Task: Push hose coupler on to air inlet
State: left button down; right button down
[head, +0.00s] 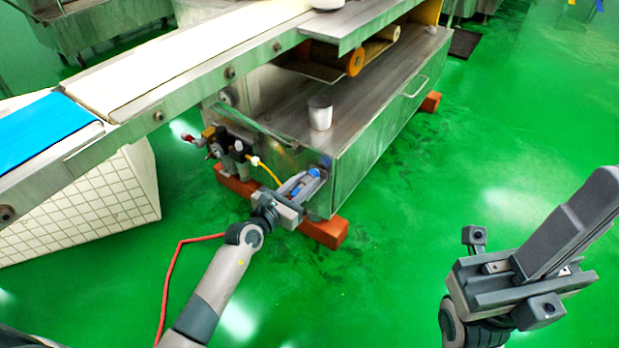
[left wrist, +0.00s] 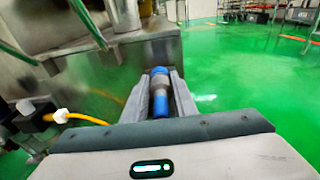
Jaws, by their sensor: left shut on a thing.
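My left gripper (head: 306,184) is low in front of the near end of the steel machine. It is shut on a blue and grey hose coupler (left wrist: 160,92), which lies lengthwise between the two fingers in the left wrist view. The coupler's blue part also shows in the head view (head: 294,190). The air fittings (head: 226,146), with a yellow hose and a red part, are on the machine's end, left of the gripper. I cannot make out the inlet's opening. The coupler is apart from the fittings. My right gripper (head: 585,225) is raised at the right, away from the machine; its finger gap is unclear.
A red hose (head: 170,275) runs over the green floor behind my left arm. The conveyor (head: 165,75) overhangs the fittings.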

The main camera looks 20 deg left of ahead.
aim_at(304, 180)
pick_arm(q)
jog(key=shift+r+p, duration=1.75)
jog(key=shift+p, duration=0.15)
